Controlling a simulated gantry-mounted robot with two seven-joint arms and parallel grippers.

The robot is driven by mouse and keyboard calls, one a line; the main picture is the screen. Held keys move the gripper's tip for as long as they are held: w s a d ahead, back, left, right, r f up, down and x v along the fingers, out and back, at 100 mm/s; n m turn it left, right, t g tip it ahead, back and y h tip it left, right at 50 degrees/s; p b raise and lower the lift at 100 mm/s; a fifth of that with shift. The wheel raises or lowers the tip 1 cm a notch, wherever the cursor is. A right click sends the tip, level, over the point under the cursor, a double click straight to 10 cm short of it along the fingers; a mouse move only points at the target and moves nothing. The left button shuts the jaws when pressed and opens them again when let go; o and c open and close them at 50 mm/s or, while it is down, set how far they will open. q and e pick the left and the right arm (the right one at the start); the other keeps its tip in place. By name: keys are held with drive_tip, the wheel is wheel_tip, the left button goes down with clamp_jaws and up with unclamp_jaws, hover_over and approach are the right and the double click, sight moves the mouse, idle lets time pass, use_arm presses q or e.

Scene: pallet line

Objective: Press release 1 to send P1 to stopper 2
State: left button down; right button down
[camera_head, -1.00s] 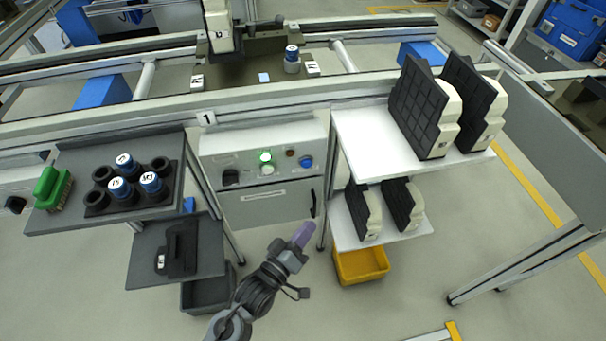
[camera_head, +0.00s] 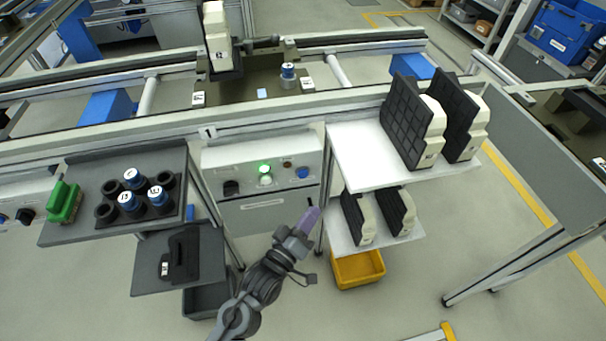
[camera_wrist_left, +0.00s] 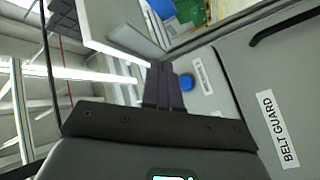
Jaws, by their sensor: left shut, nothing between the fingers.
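The control box (camera_head: 260,160) under the conveyor stands beneath a label 1 (camera_head: 208,132). Which one is release 1 is too small to read. My left gripper (camera_head: 311,214) is shut and empty, below the blue button in the head view. In the left wrist view its fingers (camera_wrist_left: 163,88) appear beside the blue button (camera_wrist_left: 186,81), with no contact visible. My right gripper is out of view.
A white shelf (camera_head: 354,149) with black-and-cream housings (camera_head: 413,122) is close right of the box. A yellow bin (camera_head: 358,269) stands below. A belt guard label (camera_wrist_left: 278,130) shows in the wrist view.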

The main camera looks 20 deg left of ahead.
sight(303, 174)
use_arm(q)
drive_tip(key=w+a+b, duration=0.2)
drive_tip(key=w+a, duration=0.2)
drive_tip(key=w, duration=0.2)
drive_tip(key=shift+w+a, duration=0.35)
drive_tip(key=shift+a, duration=0.05)
idle(0.8)
idle(0.8)
idle(0.5)
drive_tip(key=shift+w+a+p, duration=0.2)
drive_tip(key=shift+w+p, duration=0.15)
